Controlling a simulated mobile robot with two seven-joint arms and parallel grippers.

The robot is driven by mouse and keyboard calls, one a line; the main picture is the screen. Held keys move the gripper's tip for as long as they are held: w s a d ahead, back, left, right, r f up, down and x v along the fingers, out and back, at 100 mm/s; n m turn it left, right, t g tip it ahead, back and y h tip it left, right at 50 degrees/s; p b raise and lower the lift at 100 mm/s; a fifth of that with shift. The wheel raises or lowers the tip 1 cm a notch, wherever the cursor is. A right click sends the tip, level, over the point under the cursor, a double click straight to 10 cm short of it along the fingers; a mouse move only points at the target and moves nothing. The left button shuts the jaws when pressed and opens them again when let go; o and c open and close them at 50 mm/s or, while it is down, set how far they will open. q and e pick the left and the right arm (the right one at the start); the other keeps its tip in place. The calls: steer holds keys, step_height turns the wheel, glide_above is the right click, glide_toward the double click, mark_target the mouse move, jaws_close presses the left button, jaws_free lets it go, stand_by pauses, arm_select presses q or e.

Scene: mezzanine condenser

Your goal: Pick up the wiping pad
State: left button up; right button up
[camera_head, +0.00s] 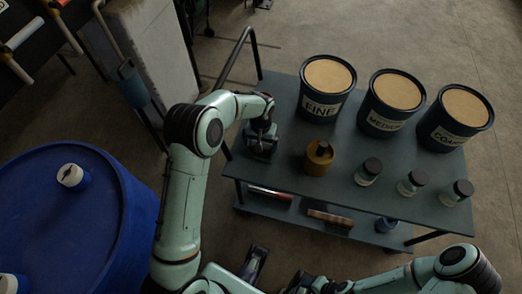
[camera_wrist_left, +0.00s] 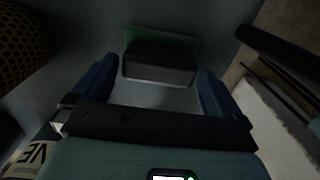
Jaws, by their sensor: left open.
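The wiping pad (camera_wrist_left: 160,66), a dark grey block with a green layer along its far side, lies on the cart's top in the left wrist view. My left gripper (camera_wrist_left: 157,75) is open, with one blue finger on each side of the pad's near part. No contact with the pad can be made out. In the head view my left gripper (camera_head: 261,138) is over the cart's left end and largely hides the pad. My right gripper (camera_head: 300,284) is low at the bottom edge of the head view, partly cut off, its jaws unclear.
The grey cart (camera_head: 290,155) carries several labelled tubs, such as the left one (camera_head: 325,88), a brass-coloured object (camera_head: 318,157) and small jars (camera_head: 411,182). A rail (camera_head: 236,58) rises at its left end. A blue drum (camera_head: 70,225) stands at left.

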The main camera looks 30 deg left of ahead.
arm_select(q)
step_height(320, 180, down, 2)
steer(key=shift+f, duration=0.2)
steer(key=c, duration=0.7)
steer(key=shift+r, duration=0.1)
step_height(320, 180, up, 20)
steer(key=shift+f+p, duration=0.1)
steer(key=shift+p, duration=0.9)
